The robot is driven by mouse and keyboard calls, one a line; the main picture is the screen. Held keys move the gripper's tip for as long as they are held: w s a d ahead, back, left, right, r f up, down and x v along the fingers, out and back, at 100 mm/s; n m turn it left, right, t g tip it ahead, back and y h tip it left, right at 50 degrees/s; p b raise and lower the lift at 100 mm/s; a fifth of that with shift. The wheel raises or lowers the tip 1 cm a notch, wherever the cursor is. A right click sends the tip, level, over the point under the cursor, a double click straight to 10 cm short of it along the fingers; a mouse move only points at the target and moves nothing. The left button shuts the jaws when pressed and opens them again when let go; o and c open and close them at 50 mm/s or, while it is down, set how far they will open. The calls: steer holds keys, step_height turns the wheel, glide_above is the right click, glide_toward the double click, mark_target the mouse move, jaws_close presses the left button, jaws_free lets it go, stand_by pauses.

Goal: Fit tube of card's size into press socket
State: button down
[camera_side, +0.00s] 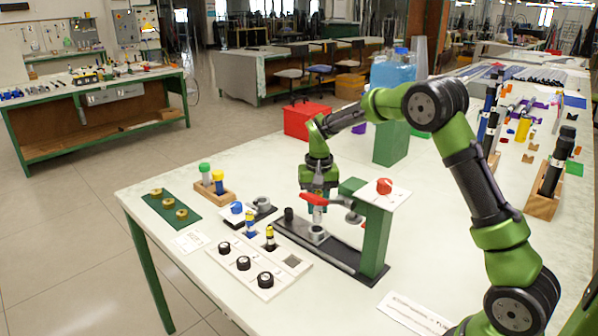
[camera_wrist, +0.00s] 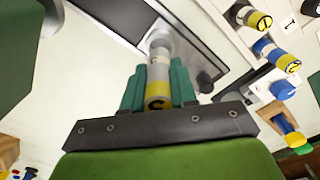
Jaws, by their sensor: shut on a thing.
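My gripper (camera_side: 317,208) is shut on a grey tube (camera_wrist: 159,72) with a yellow band and a dark mark at its near end. The tube points down between the teal fingers. The press socket (camera_side: 317,234) is a silver ring on the press's black base, directly under the tube. Tube and socket line up closely in both views; I cannot tell whether the tube's end is inside. The press (camera_side: 375,235) has a green column. Its red-handled lever (camera_side: 313,198) shows beside my fingers. A white card (camera_side: 188,240) lies at the left; its print is unreadable.
Left of the press, a white tray (camera_side: 235,282) has black-rimmed round pieces, with two yellow-banded tubes (camera_side: 270,238) standing behind it. A wooden block (camera_side: 228,194) holds green- and yellow-topped pieces. A green board (camera_side: 158,216) carries brass rings. The press column stands close right of my gripper.

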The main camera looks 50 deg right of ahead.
mark_target(319, 222)
steer(key=shift+f, duration=2.45)
steer(key=shift+f, duration=0.1)
steer(key=shift+f, duration=0.6)
steer(key=c, duration=0.9)
jaws_free()
steer(key=shift+s, duration=0.1)
steer(key=shift+c, duration=0.2)
steer(key=shift+o, duration=0.2)
steer(key=shift+d+f, duration=0.1)
steer(key=shift+d, duration=0.05)
steer(key=shift+s+d, duration=0.1)
steer(key=shift+d, duration=0.05)
steer(key=r, duration=1.3)
steer(key=shift+a+r, duration=0.3)
steer(key=shift+r, duration=0.05)
steer(key=shift+w+a, duration=0.1)
steer(key=shift+w, duration=0.1)
